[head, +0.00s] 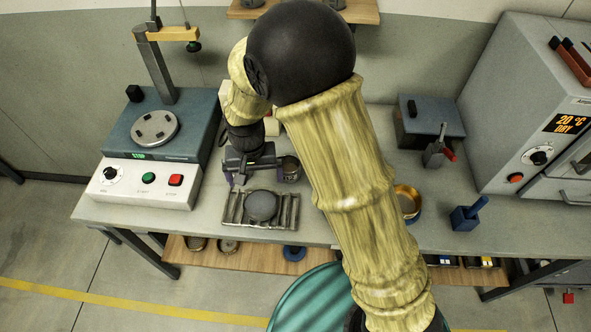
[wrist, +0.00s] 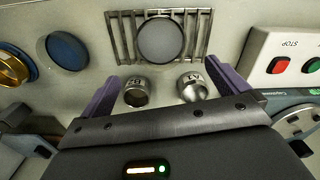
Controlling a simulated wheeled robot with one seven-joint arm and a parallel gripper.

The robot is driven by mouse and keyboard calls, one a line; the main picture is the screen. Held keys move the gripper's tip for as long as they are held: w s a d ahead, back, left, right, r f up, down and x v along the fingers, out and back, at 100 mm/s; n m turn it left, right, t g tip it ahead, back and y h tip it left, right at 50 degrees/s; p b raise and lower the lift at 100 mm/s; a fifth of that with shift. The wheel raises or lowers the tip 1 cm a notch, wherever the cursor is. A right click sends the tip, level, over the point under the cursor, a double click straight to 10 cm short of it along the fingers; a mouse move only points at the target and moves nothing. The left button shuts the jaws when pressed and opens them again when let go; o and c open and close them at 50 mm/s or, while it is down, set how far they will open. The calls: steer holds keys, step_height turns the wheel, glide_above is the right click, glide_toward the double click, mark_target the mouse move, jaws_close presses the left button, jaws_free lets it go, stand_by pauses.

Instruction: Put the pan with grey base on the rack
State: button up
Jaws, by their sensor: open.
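The rack (head: 231,212) is a metal grille of bars near the front edge of the table; it shows at the top of the wrist view (wrist: 120,35). A round grey piece, apparently the pan with grey base (head: 261,206), lies flat on the middle of the rack, also in the wrist view (wrist: 160,41). Its underside is hidden. My gripper (head: 254,178) is behind the rack, open, with nothing between its purple fingers, which are spread in the wrist view (wrist: 164,88). The gripper is apart from the pan.
Two small metal cups (wrist: 137,92) (wrist: 193,87) stand between my fingers and the rack. A blue disc (wrist: 67,51) and a gold-rimmed pan (head: 407,201) lie to one side. A control box (head: 145,183) stands left, an oven (head: 525,110) right. My arm hides the middle table.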

steer(key=s+d+r+t, duration=0.1)
steer(key=s+d+r, duration=0.2)
steer(key=d, duration=0.9)
steer(key=s+d+r+m+t, duration=0.1)
steer(key=s+d+r, duration=0.3)
steer(key=d, duration=0.9)
steer(key=shift+d+r+t, duration=0.3)
steer(key=shift+r, duration=0.6)
steer(key=shift+a, duration=0.1)
